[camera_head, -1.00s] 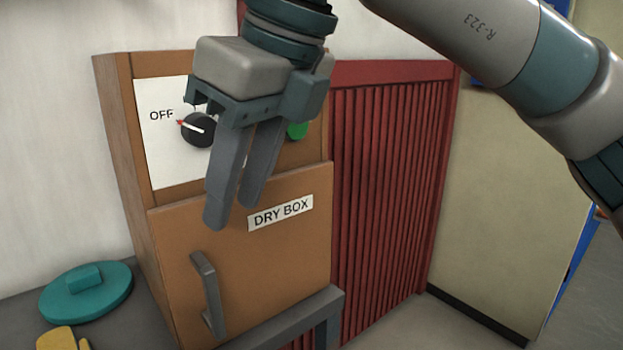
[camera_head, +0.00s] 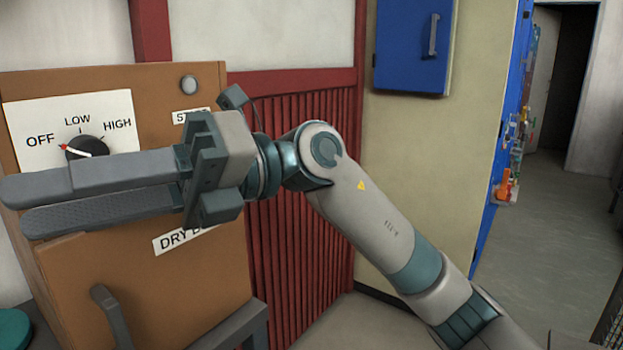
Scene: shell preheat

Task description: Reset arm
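My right arm (camera_head: 375,220) comes in from the lower right. Its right gripper (camera_head: 15,205) points left across the front of the brown dry box (camera_head: 190,275). The two long grey fingers lie one above the other with a narrow gap, and nothing shows between them. They overlap the lower edge of the dial panel and the box front in the picture; I cannot tell how near they are. The dial (camera_head: 88,149) has its red tip toward OFF. The gripper partly hides the DRY BOX label (camera_head: 172,240) and another label above it. My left gripper is out of view.
The box has a grey door handle (camera_head: 112,315). A teal round lid (camera_head: 12,330) is cut off at the lower left. A red ribbed panel (camera_head: 290,240) stands behind the arm. A blue wall cabinet (camera_head: 410,45) hangs above. Open floor (camera_head: 535,255) lies at the right.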

